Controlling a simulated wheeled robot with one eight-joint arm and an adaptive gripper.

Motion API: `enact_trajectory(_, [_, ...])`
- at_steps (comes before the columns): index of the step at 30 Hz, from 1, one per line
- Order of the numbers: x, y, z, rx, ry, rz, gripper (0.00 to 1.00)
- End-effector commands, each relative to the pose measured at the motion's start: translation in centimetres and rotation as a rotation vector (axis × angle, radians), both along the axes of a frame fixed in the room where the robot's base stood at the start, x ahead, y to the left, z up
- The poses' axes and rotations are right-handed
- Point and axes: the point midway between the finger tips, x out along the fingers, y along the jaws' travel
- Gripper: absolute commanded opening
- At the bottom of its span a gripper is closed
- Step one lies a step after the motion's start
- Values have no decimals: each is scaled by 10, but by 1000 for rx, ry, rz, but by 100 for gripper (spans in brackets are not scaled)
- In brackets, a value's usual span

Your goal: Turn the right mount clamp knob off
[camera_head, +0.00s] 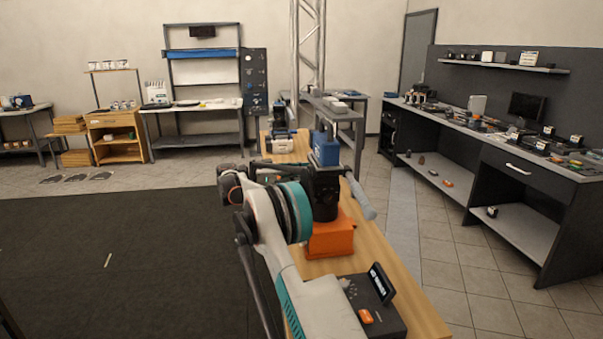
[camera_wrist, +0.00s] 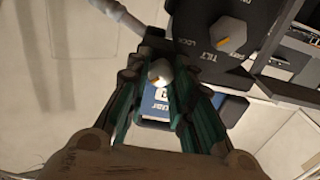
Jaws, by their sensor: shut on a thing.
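In the wrist view, a small pale knob (camera_wrist: 160,72) with an orange mark sits between the fingertips of my gripper (camera_wrist: 161,80). The two green-and-black fingers are closed on its sides. The knob is beside a dark mount body (camera_wrist: 195,22) with white lettering, including "TILT" and "LOCK". A second, larger pale knob (camera_wrist: 228,36) with an orange mark stands on that body to the upper right, apart from my fingers. In the head view, a black mount (camera_head: 326,190) stands on an orange block (camera_head: 330,240).
The block stands on a narrow wooden bench (camera_head: 405,290). A grey handle (camera_head: 358,200) sticks out rightward. Tiled floor is clear to the right.

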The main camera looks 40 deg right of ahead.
Motion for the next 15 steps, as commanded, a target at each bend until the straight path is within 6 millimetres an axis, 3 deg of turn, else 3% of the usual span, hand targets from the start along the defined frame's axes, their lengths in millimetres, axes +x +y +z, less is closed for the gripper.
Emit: enact_trajectory(15, [1,-1,1,126,205,1,0])
